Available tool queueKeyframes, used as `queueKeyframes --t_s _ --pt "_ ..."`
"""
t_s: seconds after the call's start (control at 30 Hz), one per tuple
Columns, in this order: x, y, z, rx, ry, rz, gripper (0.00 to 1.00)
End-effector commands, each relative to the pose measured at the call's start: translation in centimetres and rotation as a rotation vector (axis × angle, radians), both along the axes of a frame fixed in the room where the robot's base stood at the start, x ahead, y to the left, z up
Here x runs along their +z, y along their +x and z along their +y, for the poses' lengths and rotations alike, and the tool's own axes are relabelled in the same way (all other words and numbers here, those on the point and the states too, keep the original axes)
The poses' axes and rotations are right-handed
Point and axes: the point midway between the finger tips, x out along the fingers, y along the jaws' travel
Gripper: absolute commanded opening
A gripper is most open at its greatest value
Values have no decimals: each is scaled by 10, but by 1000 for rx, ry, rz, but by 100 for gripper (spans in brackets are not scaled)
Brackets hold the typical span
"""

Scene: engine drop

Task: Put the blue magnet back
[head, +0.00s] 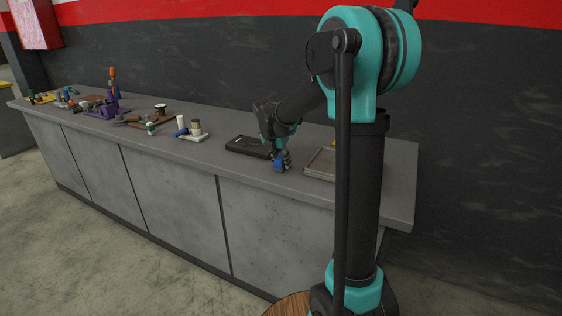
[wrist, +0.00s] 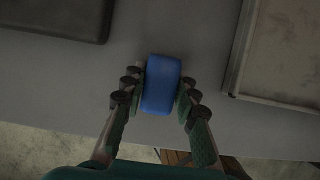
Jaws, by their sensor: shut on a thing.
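The blue magnet (wrist: 160,84) is a small rounded block. In the wrist view it sits between the two fingers of my gripper (wrist: 158,92), which is shut on it from both sides. In the head view the blue magnet (head: 280,161) shows at the tip of my gripper (head: 281,158), over the grey counter between a black tray and a pale tray. I cannot tell whether the magnet touches the counter.
The black tray (head: 232,146) lies left of my gripper and the pale tray (head: 311,173) lies right of it. Farther left are a white block with cylinders (head: 194,137), a brown board (head: 130,122) and a purple holder (head: 99,112). The counter's front edge is close.

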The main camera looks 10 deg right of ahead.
Motion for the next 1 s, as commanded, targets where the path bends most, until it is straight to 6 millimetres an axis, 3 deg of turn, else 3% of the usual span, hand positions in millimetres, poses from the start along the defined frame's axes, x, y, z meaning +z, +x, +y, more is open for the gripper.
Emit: queueKeyframes --t_s 0.17,0.2,0.37,0.77,1.0 --pt "-5 0 0 0 0 0 2" --pt "-5 0 0 0 0 0 31" --pt "-5 0 0 0 0 0 49" --pt "2 -1 1 1 0 0 49" --pt "43 -14 9 2 0 0 49"
